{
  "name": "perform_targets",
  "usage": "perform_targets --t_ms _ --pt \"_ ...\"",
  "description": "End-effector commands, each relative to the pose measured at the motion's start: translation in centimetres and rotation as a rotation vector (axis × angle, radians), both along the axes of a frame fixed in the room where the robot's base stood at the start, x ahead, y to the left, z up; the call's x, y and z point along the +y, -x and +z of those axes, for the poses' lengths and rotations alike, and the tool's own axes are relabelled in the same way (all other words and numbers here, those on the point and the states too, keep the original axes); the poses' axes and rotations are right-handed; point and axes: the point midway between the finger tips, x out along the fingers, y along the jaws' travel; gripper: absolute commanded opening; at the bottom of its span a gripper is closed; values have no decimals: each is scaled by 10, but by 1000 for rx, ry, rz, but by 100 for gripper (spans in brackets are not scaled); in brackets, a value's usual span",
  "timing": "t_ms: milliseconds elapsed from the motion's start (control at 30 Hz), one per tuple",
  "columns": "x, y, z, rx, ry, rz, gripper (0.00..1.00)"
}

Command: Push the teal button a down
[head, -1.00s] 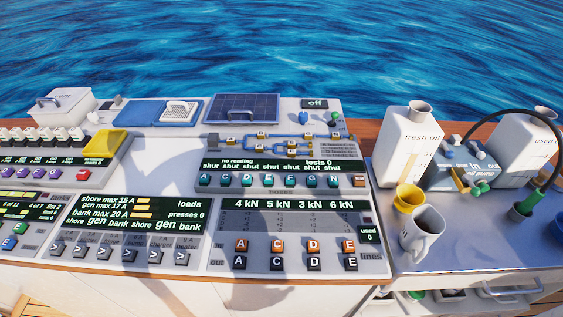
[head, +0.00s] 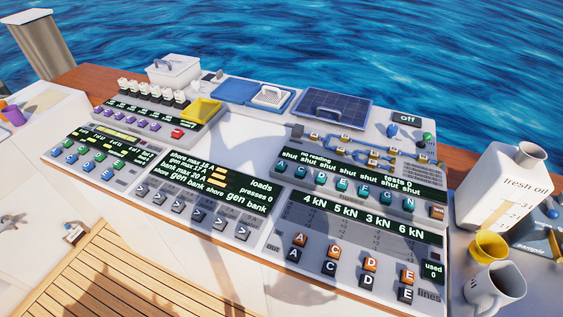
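The teal button A (head: 297,170) is at the left end of a row of teal lettered buttons, on the upper right panel in the head view. Nothing covers it. A dark display (head: 360,172) just above the row reads "no reading", several "shut" words and "tests 0". Whether the button sits up or pressed is too small to tell. My gripper is not in view.
The loads panel (head: 205,190) lies to the left. A yellow cup (head: 490,246), a grey jug (head: 495,288) and the fresh oil container (head: 500,185) stand at right.

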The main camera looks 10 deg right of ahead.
Motion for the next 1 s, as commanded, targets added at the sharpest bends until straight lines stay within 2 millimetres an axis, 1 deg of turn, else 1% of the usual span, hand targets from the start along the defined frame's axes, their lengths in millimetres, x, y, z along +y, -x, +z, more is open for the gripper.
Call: perform_targets --t_ms 133,167,200,300,1000 --pt "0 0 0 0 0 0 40" --pt "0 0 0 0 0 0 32" --pt "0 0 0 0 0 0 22" --pt "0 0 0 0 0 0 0" --pt "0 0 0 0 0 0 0"
